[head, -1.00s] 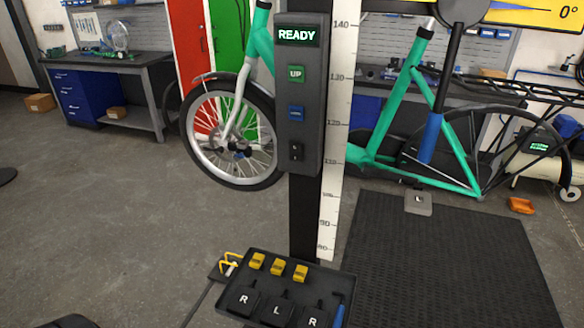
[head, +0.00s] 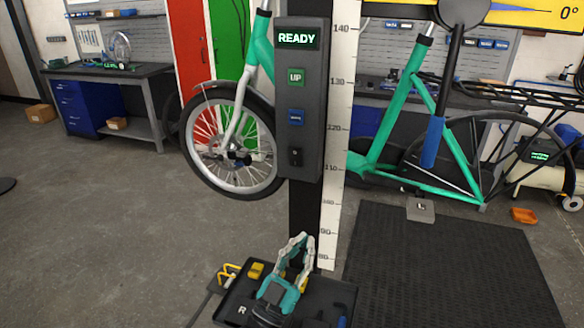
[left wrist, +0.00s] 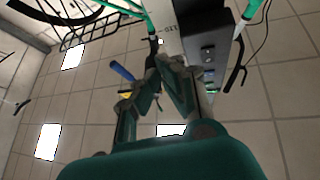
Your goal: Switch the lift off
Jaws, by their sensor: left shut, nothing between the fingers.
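The lift's dark control box (head: 298,100) is fixed to the black column. Its display (head: 297,38) reads READY in green. Below it are a green UP button (head: 296,77), a blue button (head: 296,117) and a small black switch (head: 295,156); the switch's setting is too small to read. My left gripper (head: 302,240) is shut and empty, pointing up below the box and in front of the column's foot, apart from the box. In the left wrist view the box (left wrist: 203,45) is seen from below, just right of the fingers. My right gripper is not in view.
A black tray (head: 228,306) with yellow pieces and lettered blocks lies under my left gripper, which hides part of it. A white height scale (head: 338,130) runs beside the column. A green cargo bike (head: 385,130) hangs behind. A black mat (head: 450,265) lies at right.

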